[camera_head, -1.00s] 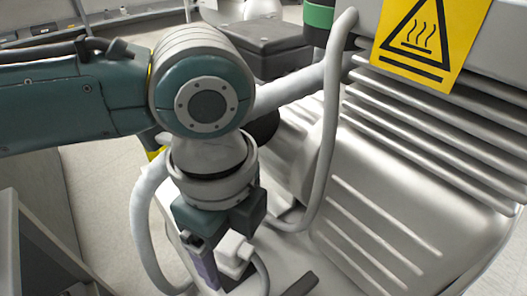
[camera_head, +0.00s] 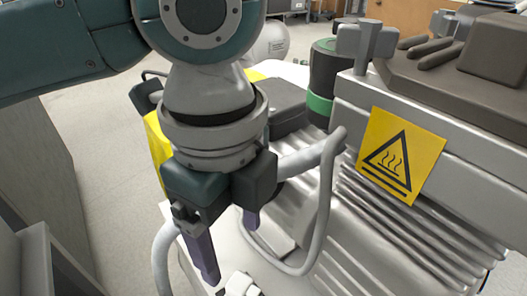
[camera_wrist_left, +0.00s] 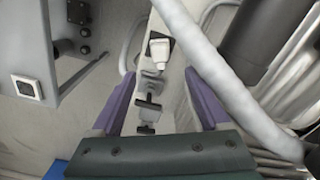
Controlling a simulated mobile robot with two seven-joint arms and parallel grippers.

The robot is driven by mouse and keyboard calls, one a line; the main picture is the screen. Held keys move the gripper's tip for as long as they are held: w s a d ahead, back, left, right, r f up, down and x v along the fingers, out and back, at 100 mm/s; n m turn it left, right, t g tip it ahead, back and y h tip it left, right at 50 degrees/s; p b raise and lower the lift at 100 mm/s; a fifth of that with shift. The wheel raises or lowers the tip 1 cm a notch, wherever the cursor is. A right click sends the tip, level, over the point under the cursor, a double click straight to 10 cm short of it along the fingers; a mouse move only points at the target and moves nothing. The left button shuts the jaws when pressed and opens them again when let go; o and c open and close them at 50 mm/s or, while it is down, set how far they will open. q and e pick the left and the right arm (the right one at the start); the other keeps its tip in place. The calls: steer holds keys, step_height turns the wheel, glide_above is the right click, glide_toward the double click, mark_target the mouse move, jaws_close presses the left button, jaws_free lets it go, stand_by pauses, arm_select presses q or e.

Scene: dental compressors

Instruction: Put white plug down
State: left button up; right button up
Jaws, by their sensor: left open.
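The white plug (camera_head: 240,285) lies at the bottom edge of the head view, on the pale base of the compressor, partly cut off by the frame. In the left wrist view the white plug (camera_wrist_left: 160,48) rests on a narrow light surface beyond the fingertips. My left gripper (camera_head: 231,254) points down above and behind it, its two purple fingers spread apart with nothing between them. In the left wrist view the open fingers (camera_wrist_left: 159,75) stand either side of the view's middle, apart from the plug. My right gripper is not in view.
The ribbed metal compressor (camera_head: 400,235) with a yellow heat warning sign (camera_head: 401,155) stands close on the right. A thick grey hose (camera_head: 326,190) loops beside my gripper. In the wrist view a grey panel with a square socket (camera_wrist_left: 27,87) is at left.

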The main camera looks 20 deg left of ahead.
arm_select(q)
steer(key=s+d+n+t+h, duration=0.2)
steer(key=s+d+n+h, duration=0.3)
steer(key=n, duration=0.3)
steer(key=s+a+f+n+y, duration=0.1)
steer(key=s+a+n+y, duration=0.1)
steer(key=a+n, duration=0.3)
steer(key=s+a+f+n+t+y, duration=0.1)
steer(key=s+a+n+y, duration=0.1)
steer(key=s+a+n, duration=0.3)
steer(key=a+n, duration=0.1)
steer(key=a, duration=0.3)
steer(key=shift+a+t+y, duration=0.2)
steer(key=shift+t+y, duration=0.1)
steer(key=shift+y, duration=0.1)
